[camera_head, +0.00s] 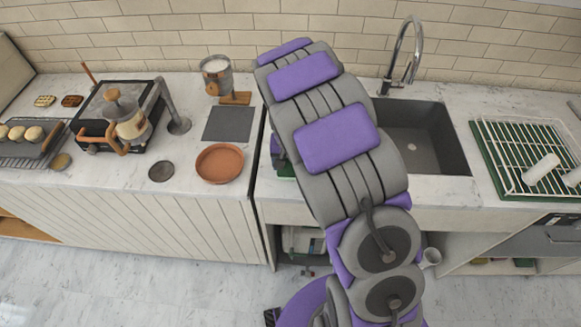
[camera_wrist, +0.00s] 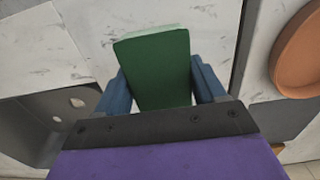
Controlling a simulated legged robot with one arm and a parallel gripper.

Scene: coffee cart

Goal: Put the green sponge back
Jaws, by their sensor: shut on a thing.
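The green sponge (camera_wrist: 155,70) is a dark green block with a paler green edge. In the wrist view it sits between the two blue fingers of my gripper (camera_wrist: 160,88), which is shut on it. In the head view only a bit of green, likely the sponge (camera_head: 285,170), shows at the left edge of my arm. It is over the marble counter strip between the sink (camera_head: 425,150) and the counter gap. My arm hides most of my gripper there. I cannot tell whether the sponge touches the counter.
A terracotta dish (camera_head: 219,163) and a grey mat (camera_head: 229,124) lie on the left counter, across the gap. A tall faucet (camera_head: 405,60) stands behind the sink. A wire drying rack (camera_head: 510,140) stands at the right.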

